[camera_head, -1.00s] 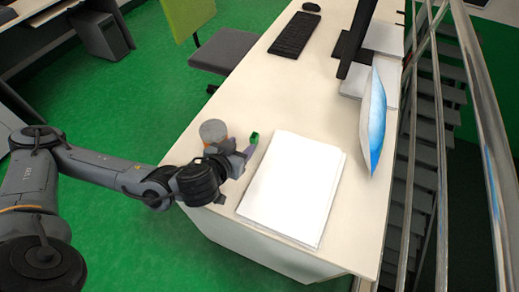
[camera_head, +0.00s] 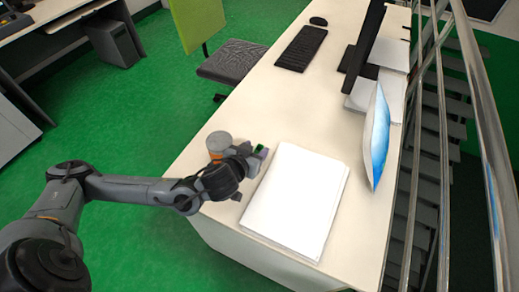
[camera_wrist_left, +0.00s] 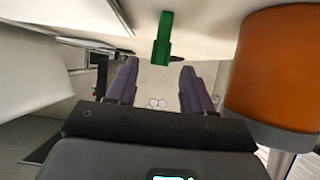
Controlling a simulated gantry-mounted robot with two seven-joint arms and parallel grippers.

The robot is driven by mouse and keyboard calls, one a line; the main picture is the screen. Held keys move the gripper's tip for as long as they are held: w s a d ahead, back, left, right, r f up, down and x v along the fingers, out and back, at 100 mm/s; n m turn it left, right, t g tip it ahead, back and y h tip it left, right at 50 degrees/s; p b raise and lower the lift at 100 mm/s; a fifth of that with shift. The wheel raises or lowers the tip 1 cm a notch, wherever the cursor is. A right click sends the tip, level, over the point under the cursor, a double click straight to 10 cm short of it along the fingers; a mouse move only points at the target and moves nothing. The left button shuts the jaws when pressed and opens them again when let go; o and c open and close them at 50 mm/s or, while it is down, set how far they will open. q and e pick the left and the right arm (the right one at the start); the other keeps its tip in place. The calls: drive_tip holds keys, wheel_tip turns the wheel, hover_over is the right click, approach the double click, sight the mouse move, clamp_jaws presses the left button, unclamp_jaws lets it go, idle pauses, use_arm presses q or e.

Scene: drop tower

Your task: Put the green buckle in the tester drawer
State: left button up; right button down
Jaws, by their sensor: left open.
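The green buckle (camera_head: 259,149) is a small green piece on the pale desk, between a round grey-topped container and a white paper stack. In the wrist view the green buckle (camera_wrist_left: 162,40) stands just beyond the fingertips, in line with the gap between them. My left gripper (camera_head: 255,157) is low over the desk beside it and partly hides it in the head view. In the wrist view the left gripper (camera_wrist_left: 158,62) is open, its two purple-grey fingers apart with nothing between them. I cannot make out the tester drawer. My right gripper is not in view.
The container (camera_head: 218,140), with an orange side (camera_wrist_left: 275,65), stands close to the gripper's right in the wrist view. The white paper stack (camera_head: 295,200) lies on the other side. A blue-white pillow-like object (camera_head: 377,140), monitor (camera_head: 365,45) and keyboard (camera_head: 300,46) are further off.

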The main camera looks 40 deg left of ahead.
sight(261, 146)
use_arm(q)
drive_tip(key=shift+p+x, duration=0.75)
drive_tip(key=shift+x, duration=1.85)
drive_tip(key=shift+d+f, duration=0.15)
clamp_jaws()
